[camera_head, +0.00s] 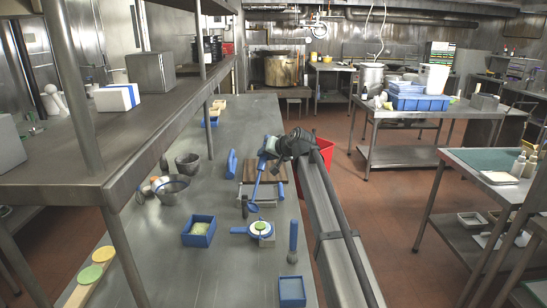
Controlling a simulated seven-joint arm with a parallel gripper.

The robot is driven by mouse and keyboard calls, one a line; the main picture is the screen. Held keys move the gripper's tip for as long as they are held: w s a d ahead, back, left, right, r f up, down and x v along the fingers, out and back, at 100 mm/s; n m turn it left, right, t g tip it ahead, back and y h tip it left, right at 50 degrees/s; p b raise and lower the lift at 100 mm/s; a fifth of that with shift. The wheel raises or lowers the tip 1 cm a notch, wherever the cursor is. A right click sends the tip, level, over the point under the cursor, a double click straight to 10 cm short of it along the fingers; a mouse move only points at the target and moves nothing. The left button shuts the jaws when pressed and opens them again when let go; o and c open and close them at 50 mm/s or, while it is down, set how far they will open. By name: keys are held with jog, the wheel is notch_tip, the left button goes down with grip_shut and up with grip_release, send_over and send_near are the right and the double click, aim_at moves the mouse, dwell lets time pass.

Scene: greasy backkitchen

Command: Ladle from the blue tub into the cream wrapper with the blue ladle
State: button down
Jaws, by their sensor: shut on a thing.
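My gripper (272,151) is shut on the upper end of the blue ladle (258,183), above the middle of the steel counter. The ladle hangs down, slightly tilted, with its bowl (252,207) low and to the left. The blue tub (187,240) stands open on the counter, left of and nearer than the ladle bowl, with pale green contents. A cream round wrapper (254,232) lies in a blue round holder with a handle to its left, just nearer than the ladle bowl. A green patch shows on the wrapper. The inside of the ladle bowl is too small to read.
Grey bowls (174,186) stand at the counter's left. A wooden board (264,166) lies behind the ladle. A steel shelf (150,135) overhangs the left side.

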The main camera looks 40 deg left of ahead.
jog(key=shift+s+a+r+n+t+h, duration=0.3)
jog(key=shift+s+a+h, duration=0.1)
jog(key=shift+s+a, duration=0.3)
jog(key=shift+s+a+f+n+t+h, duration=0.1)
jog(key=shift+s+a+n+t+h, duration=0.35)
jog(key=shift+s+a+t+h, duration=0.45)
jog(key=shift+s+a+f+n+t+h, duration=0.1)
jog(key=shift+s+a+n+t+h, duration=0.6)
jog(key=shift+s, duration=0.5)
jog(key=shift+a+m+g, duration=0.1)
jog(key=shift+m+g, duration=0.15)
jog(key=shift+g, duration=0.05)
